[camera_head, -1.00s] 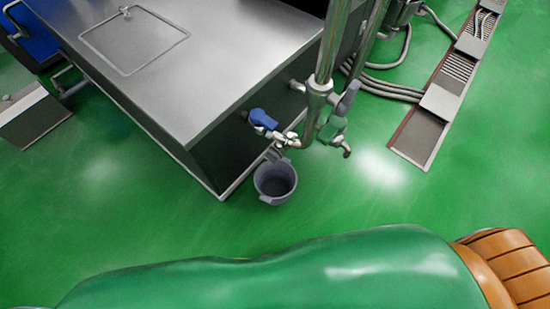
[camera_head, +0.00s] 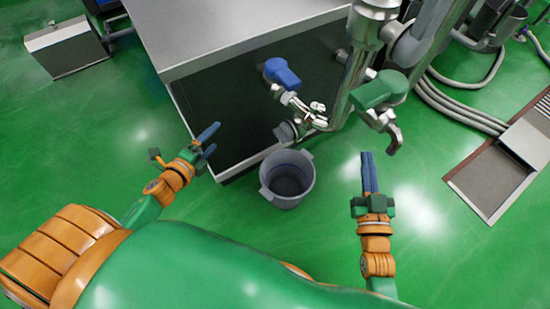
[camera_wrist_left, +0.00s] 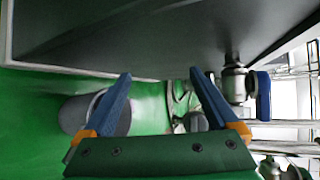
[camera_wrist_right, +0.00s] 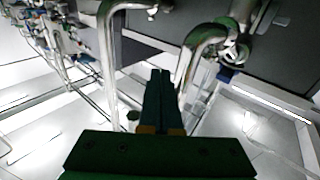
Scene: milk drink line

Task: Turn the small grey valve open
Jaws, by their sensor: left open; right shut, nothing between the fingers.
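A small grey valve (camera_head: 286,131) sits low on the dark front of the steel tank, just above a grey bucket (camera_head: 288,180). In the left wrist view, a grey rounded part (camera_wrist_left: 196,122), probably this valve, shows partly behind the right finger. My left gripper (camera_head: 213,138) is open and empty, left of the valve and apart from it. It also shows in the left wrist view (camera_wrist_left: 160,75). My right gripper (camera_head: 368,156) is shut and empty, right of the bucket and below the green-handled valve. Whether the grey valve is open or shut I cannot tell.
A blue valve handle (camera_head: 280,72) sits above the grey valve. A green valve handle (camera_head: 378,90) is on a steel pipe to the right. Grey hoses (camera_head: 455,105) and a floor drain (camera_head: 492,178) lie at the right. The green floor around the bucket is clear.

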